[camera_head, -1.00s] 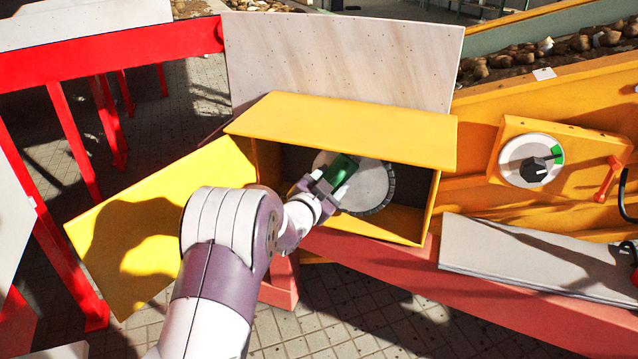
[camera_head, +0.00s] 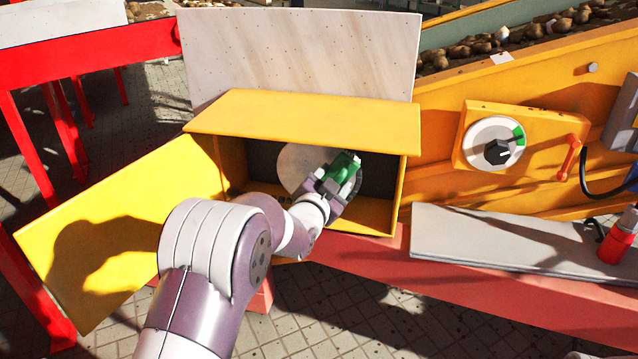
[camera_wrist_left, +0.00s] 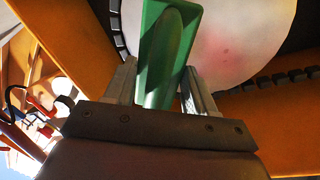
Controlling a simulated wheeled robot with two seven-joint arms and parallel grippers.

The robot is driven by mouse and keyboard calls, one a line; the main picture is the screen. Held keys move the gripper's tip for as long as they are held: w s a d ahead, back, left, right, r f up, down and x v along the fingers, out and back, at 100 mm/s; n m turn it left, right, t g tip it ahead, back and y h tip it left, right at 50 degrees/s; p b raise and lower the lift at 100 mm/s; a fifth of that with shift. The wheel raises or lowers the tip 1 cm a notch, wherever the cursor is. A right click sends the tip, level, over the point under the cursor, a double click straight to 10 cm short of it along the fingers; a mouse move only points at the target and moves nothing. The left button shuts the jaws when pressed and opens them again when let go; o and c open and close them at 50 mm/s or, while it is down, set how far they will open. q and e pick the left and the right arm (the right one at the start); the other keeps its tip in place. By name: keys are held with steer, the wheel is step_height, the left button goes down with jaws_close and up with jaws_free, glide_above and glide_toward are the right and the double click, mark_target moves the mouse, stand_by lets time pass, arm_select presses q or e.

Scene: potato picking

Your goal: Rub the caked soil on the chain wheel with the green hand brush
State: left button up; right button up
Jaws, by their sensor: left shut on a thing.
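The chain wheel (camera_head: 296,166) is a pale grey disc inside the open yellow housing, with dark chain blocks along its rim in the left wrist view (camera_wrist_left: 245,45). My left gripper (camera_head: 334,186) is shut on the green hand brush (camera_head: 346,168) and holds it inside the housing, in front of the wheel's right side. In the left wrist view the brush (camera_wrist_left: 167,50) stands between the two fingers and overlaps the wheel's left edge. I cannot tell if the bristles touch the wheel. No caked soil can be made out; much of the rim is hidden. My right gripper is not in view.
The yellow housing (camera_head: 300,115) has a top panel, side walls and an open yellow door (camera_head: 120,235) at the left. A grey shelf (camera_head: 500,245) lies to the right, with a red and grey item (camera_head: 615,240) on it. A dial (camera_head: 493,144) and red handle (camera_head: 569,158) sit above.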

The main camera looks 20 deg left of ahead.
arm_select(q)
steer(key=shift+d, duration=0.35)
steer(key=shift+s, duration=0.1)
steer(key=shift+s+d, duration=0.25)
steer(key=shift+s, duration=1.2)
steer(key=shift+s+d, duration=0.2)
steer(key=shift+s, duration=1.2)
steer(key=s, duration=0.3)
steer(key=shift+d, duration=0.2)
